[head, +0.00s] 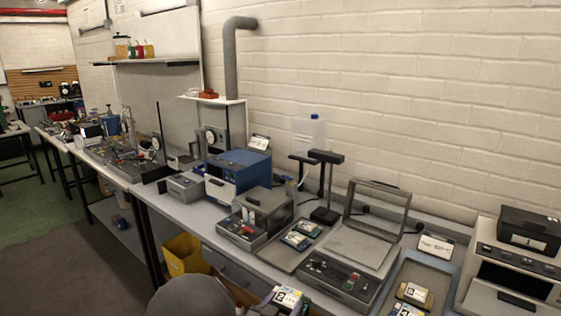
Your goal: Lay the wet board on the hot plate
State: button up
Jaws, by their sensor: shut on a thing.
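A small board (288,296) with a white, yellow and dark face shows at the bottom edge. My gripper (268,309) is shut on it, in front of the bench; the fingers are mostly cut off by the frame. A flat grey plate with a raised frame-like lid, which looks like the hot plate (357,248), stands on the bench to the right, behind a dark control panel (340,279). The plate's surface is bare. The held board is apart from it, to its left and nearer to me. Whether the board is wet cannot be seen.
A tray (283,256) with several small boards (302,234) lies left of the plate. Another tray (428,270) with boards (414,294) lies right of it. A black stand (325,190) rises behind. A grey oven-like box (515,262) stands far right; a yellow bin (184,255) is below the bench.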

jog(key=shift+w+d+f+y, duration=0.1)
jog(key=shift+d+f+y, duration=0.3)
jog(key=shift+f, duration=0.45)
jog(key=s+d+f+n+y, duration=0.1)
jog(key=d+f+y, duration=0.1)
jog(key=d+f, duration=0.2)
jog(key=s+d+f+n+t+y, duration=0.1)
jog(key=d+f, duration=0.4)
jog(key=f, duration=0.5)
jog(key=s+d+f+n+y, duration=0.2)
jog(key=d+f+n+y, duration=0.1)
jog(key=d+f, duration=0.2)
notch_tip(320, 180, down, 2)
jog(key=shift+f, duration=0.25)
jog(key=shift+s+a, duration=0.1)
jog(key=shift+s, duration=0.05)
jog(key=shift+r, duration=0.15)
jog(key=shift+w+r+t, duration=0.15)
jog(key=shift+w+t, duration=0.05)
jog(key=shift+t, duration=0.1)
